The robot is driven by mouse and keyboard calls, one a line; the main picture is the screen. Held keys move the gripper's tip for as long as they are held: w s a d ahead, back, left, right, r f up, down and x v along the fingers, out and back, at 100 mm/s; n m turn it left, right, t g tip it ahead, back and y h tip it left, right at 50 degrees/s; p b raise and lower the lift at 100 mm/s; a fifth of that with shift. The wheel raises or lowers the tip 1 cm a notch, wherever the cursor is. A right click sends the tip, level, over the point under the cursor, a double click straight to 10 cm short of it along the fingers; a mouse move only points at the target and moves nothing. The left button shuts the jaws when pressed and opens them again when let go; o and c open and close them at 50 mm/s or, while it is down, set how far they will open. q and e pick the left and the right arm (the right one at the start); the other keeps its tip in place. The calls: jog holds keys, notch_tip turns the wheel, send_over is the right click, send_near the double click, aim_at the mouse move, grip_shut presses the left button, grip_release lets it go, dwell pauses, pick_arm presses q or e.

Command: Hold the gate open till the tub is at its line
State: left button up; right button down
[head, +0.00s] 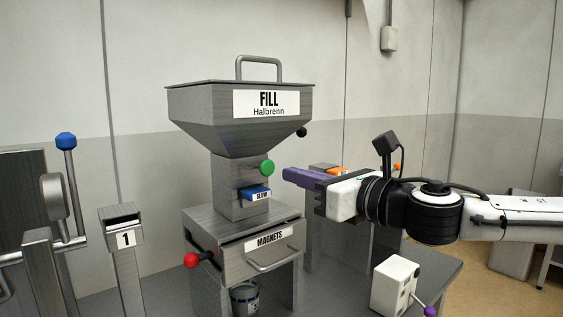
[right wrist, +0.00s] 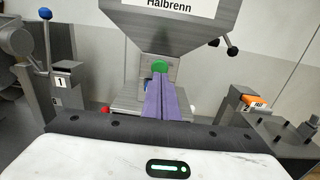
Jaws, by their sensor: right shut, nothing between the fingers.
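A grey metal hopper marked FILL (head: 240,116) narrows to a neck with a round green knob (head: 267,167) and a blue tab reading SLOW (head: 256,193). A tub (head: 244,300) stands in the opening below the MAGNETS drawer (head: 268,239); its contents and fill line cannot be made out. My right gripper (head: 287,174) has purple fingers, shut and empty, pointing left at the green knob with a small gap in the head view. In the right wrist view the fingertips (right wrist: 159,78) reach just below the green knob (right wrist: 160,66); contact cannot be told there. My left gripper is out of view.
A red ball-ended lever (head: 191,260) sticks out left of the drawer. A blue-topped lever (head: 66,141) and a post marked 1 (head: 125,238) stand at left. A white box with a purple knob (head: 394,286) sits on the bench at right, below my arm.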

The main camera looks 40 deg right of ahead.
aim_at(270, 168)
jog(key=shift+w+f+p, duration=0.1)
jog(key=shift+w+p, duration=0.2)
jog(key=shift+w, duration=1.3)
jog(key=shift+w+f, duration=0.1)
jog(key=shift+w, duration=0.1)
jog(key=shift+w+b, duration=0.4)
jog(key=shift+w, duration=0.05)
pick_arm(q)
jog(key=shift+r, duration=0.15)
pick_arm(e)
jog(key=shift+w+a, duration=0.15)
jog(key=shift+w, duration=0.1)
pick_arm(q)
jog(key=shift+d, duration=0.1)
pick_arm(e)
jog(key=shift+r, duration=0.2)
